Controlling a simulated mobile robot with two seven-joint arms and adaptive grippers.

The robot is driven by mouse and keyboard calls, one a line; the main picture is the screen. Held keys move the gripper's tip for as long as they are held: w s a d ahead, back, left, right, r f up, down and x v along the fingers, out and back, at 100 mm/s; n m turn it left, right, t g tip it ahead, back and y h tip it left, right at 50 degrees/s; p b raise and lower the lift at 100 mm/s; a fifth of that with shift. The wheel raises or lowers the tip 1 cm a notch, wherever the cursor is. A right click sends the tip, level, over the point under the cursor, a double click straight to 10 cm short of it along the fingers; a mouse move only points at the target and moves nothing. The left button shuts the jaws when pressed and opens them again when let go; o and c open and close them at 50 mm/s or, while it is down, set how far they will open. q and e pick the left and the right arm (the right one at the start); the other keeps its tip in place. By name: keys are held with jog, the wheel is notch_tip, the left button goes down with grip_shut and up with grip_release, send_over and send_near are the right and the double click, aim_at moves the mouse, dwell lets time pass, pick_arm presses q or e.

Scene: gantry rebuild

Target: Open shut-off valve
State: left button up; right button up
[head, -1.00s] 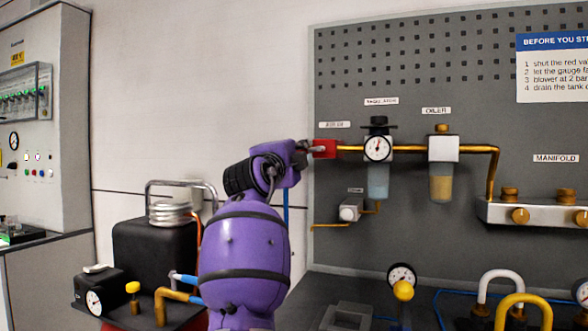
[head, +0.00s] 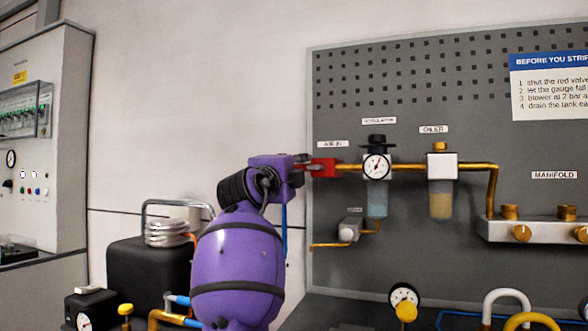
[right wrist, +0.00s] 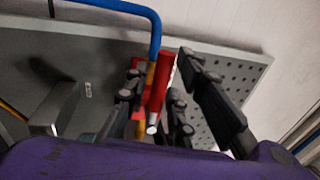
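The red shut-off valve (head: 323,169) sits at the left end of the brass pipe, below the "AIR IN" label on the grey panel. My right gripper (head: 305,164) is at the valve's left end, partly overlapping it in the head view. In the right wrist view, a red lever-like part (right wrist: 160,80) lies between the dark fingers of my right gripper (right wrist: 158,105). The fingers stand apart, with gaps visible beside the red part; I cannot tell if either touches it. My left gripper is out of view.
A regulator with gauge (head: 376,167) and an oiler (head: 442,167) follow along the pipe. A small grey valve (head: 349,230) sits below. A manifold (head: 550,230) is at right, a black tank (head: 150,275) at lower left. A blue hose (right wrist: 125,8) crosses the wrist view.

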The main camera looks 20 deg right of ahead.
jog(key=shift+o, duration=0.3)
jog(key=v, duration=1.2)
